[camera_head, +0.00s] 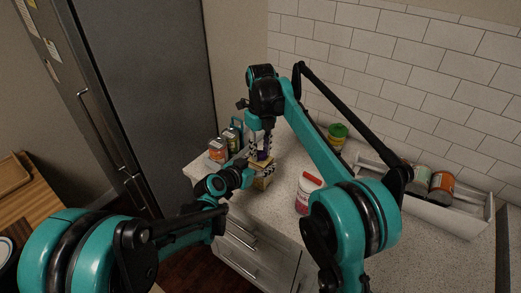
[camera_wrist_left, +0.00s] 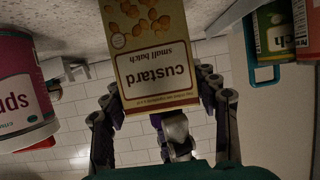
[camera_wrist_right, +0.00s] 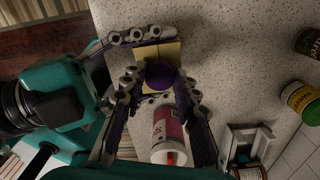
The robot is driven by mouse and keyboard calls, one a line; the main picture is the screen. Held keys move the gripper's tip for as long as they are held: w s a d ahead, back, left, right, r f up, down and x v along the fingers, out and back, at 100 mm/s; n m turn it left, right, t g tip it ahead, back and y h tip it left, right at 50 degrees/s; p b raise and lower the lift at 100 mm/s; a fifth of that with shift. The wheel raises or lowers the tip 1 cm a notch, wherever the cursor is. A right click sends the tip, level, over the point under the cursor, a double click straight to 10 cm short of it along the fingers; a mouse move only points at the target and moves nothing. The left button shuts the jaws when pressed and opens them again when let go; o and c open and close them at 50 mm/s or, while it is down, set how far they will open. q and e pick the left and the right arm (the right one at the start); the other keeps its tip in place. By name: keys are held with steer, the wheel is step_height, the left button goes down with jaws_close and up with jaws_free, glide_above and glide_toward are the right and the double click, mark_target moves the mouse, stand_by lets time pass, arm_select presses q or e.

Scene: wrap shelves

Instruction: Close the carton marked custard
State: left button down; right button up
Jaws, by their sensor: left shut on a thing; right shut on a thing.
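The custard carton (camera_wrist_left: 158,70), cream and brown with its label upside down, fills the middle of the left wrist view. In the head view its tan body (camera_head: 262,184) stands on the counter. My left gripper (camera_head: 246,176) is shut on its sides; its fingers also flank it in the left wrist view (camera_wrist_left: 160,90). A round purple knob (camera_wrist_right: 162,76) shows over the carton's tan top (camera_wrist_right: 150,54) in the right wrist view. My right gripper (camera_head: 263,150) points down over the carton and is shut on the purple knob. Whether the knob is attached to the top is unclear.
A pink and white can (camera_head: 308,192) with a red piece on top stands right of the carton. A teal-handled holder (camera_head: 237,127) and an orange can (camera_head: 217,150) stand behind left. A green-lidded jar (camera_head: 337,134) and a white tray (camera_head: 468,222) with cans are further right.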

steer(key=o, duration=0.7)
steer(key=shift+r, duration=2.3)
steer(key=shift+c, duration=0.4)
